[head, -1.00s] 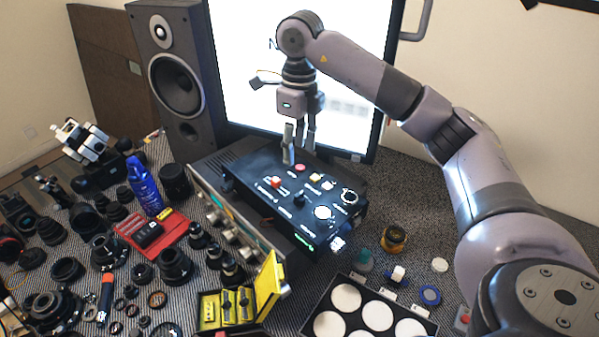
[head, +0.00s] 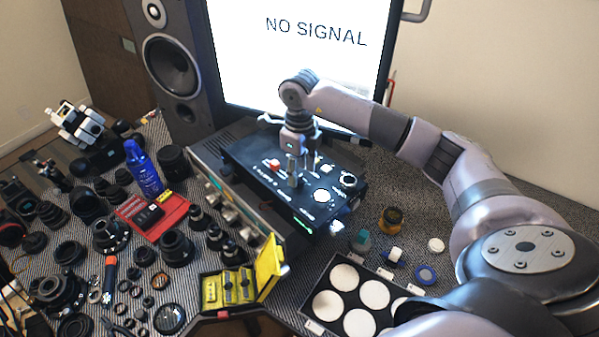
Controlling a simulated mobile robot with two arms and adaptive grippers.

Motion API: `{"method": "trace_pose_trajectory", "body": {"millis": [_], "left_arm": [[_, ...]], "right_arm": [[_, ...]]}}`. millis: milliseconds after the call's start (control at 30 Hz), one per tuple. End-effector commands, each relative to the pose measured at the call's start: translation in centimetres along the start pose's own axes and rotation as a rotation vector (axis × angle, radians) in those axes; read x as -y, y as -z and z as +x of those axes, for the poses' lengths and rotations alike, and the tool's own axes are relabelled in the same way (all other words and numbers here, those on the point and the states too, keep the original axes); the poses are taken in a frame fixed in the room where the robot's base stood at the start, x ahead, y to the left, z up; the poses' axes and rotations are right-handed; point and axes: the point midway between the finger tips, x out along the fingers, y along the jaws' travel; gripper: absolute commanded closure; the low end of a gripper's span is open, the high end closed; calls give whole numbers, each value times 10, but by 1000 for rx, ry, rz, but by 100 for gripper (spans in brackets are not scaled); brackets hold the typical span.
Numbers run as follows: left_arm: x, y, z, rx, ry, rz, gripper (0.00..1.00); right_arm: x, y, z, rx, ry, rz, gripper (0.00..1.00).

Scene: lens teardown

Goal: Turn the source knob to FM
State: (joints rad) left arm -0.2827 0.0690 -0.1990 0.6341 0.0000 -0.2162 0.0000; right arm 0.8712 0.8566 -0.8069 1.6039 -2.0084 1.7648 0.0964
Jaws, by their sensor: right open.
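A black control box (head: 262,185) with white lettering, buttons and knobs sits on top of a silver-fronted unit (head: 205,160). Its panel carries a red button (head: 274,163), a round white dial (head: 322,196) and a knob with a pale rim (head: 348,181). The lettering is too small to read, so I cannot tell which knob is the source knob or where it points. My right gripper (head: 300,176) is open, pointing down, with its fingertips low over the middle of the panel. It hides the panel part beneath it; contact cannot be told. My left gripper is not in view.
A monitor (head: 240,60) reading "NO SIGNAL" and a speaker (head: 165,75) stand behind. Lenses and rings crowd the left. A yellow case (head: 268,262) stands open in front, beside a black tray (head: 391,312) with white discs. A small amber jar (head: 391,217) is right of the box.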

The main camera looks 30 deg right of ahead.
Motion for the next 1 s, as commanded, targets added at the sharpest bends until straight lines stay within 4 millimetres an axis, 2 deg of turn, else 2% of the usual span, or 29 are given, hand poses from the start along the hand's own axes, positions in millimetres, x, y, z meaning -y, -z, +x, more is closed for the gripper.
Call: {"method": "trace_pose_trajectory", "body": {"millis": [200,367,567,1000], "left_arm": [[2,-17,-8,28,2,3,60],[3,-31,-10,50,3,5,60],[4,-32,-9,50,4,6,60],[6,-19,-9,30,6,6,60]], "right_arm": [[0,0,24,-1,0,0,55],[0,0,29,1,-1,0,55],[0,0,29,1,0,0,55],[0,0,28,1,0,0,85]]}}
